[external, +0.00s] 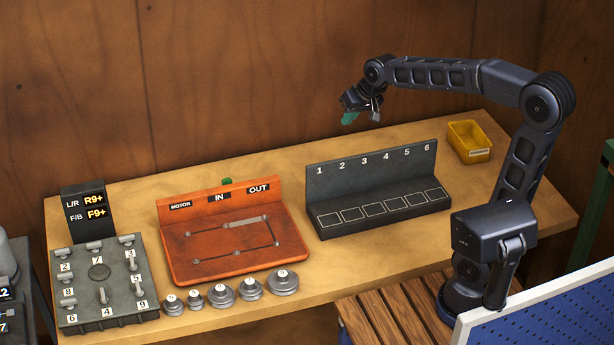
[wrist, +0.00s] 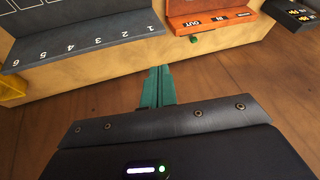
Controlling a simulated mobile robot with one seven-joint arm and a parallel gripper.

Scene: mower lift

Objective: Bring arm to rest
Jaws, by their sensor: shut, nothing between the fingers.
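My gripper (external: 349,117) has green fingers and hangs in the air above the back edge of the bench, behind the numbered black rack. In the wrist view its green fingers (wrist: 157,88) lie together, shut and empty. My arm reaches from its base at the right, up and across to the left. Nothing touches the fingers.
The wooden bench (external: 400,260) holds a black rack (external: 375,170) numbered 1 to 6, an orange IN/OUT motor board (external: 225,255), several grey weights (external: 222,294), a control box (external: 100,290) with a display, and a yellow bin (external: 468,141). A wooden wall stands behind.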

